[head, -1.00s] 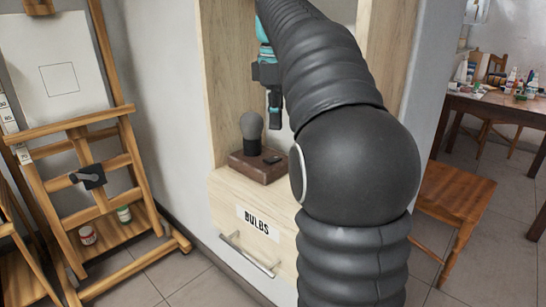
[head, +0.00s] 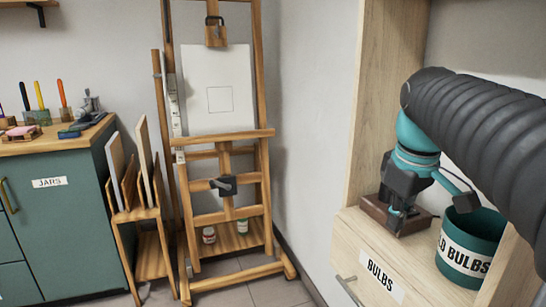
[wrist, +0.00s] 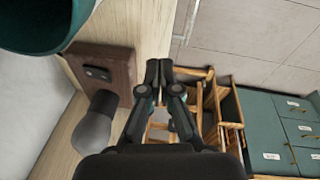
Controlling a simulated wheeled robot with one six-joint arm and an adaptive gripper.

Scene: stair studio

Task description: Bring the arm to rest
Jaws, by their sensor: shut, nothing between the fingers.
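My gripper (head: 397,222) hangs at the end of my dark ribbed arm, in the shelf unit at the right of the head view. Its fingers are closed together with nothing between them, as the wrist view (wrist: 158,68) also shows. It overlaps the brown wooden lamp base (head: 374,209) in the head view; whether they touch I cannot tell. The wrist view shows that base (wrist: 118,68) with a dark switch on it, and a grey bulb (wrist: 95,127) left of the fingers. The bulb is hidden in the head view.
A teal bin (head: 468,233), its label partly hidden, stands right of my gripper on the shelf, above the BULBS drawer (head: 365,265). An easel (head: 222,150) stands mid-picture, with a teal JARS cabinet (head: 60,215) at left. Bare floor (head: 280,291) shows between easel and drawer unit.

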